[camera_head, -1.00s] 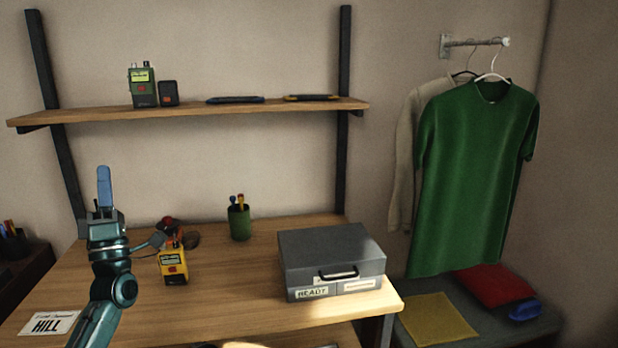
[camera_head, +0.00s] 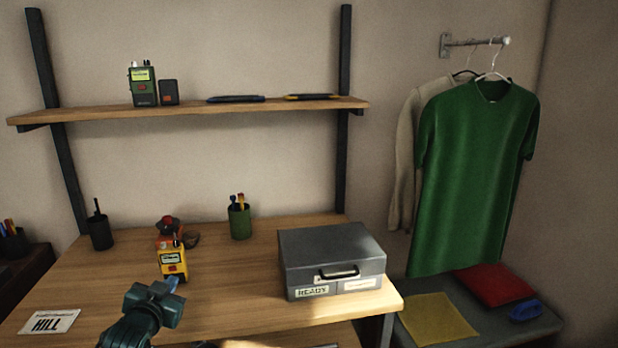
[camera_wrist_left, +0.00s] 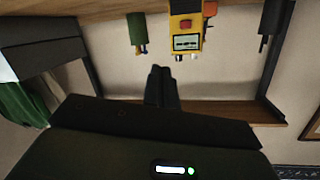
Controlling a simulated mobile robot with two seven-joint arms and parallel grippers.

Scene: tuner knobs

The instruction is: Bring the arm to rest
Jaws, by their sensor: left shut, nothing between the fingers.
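My left gripper (camera_head: 174,282) is low over the front left of the wooden desk, its bluish fingers pointing away from me, shut and empty. In the left wrist view, where things appear upside down, its dark fingers (camera_wrist_left: 160,75) are together with nothing between them. The yellow radio (camera_head: 173,265) stands upright on the desk just beyond the fingertips; in the left wrist view the yellow radio (camera_wrist_left: 187,32) shows clear of them. Whether the fingertips touch it in the head view I cannot tell. My right gripper is not in view.
A grey case (camera_head: 331,251) labelled READY stands on the right of the desk (camera_head: 235,290). A green pen cup (camera_head: 239,222), a dark cup (camera_head: 100,232) and a HILL card (camera_head: 48,322) are also there. A shelf (camera_head: 200,112) holds a green radio (camera_head: 143,87).

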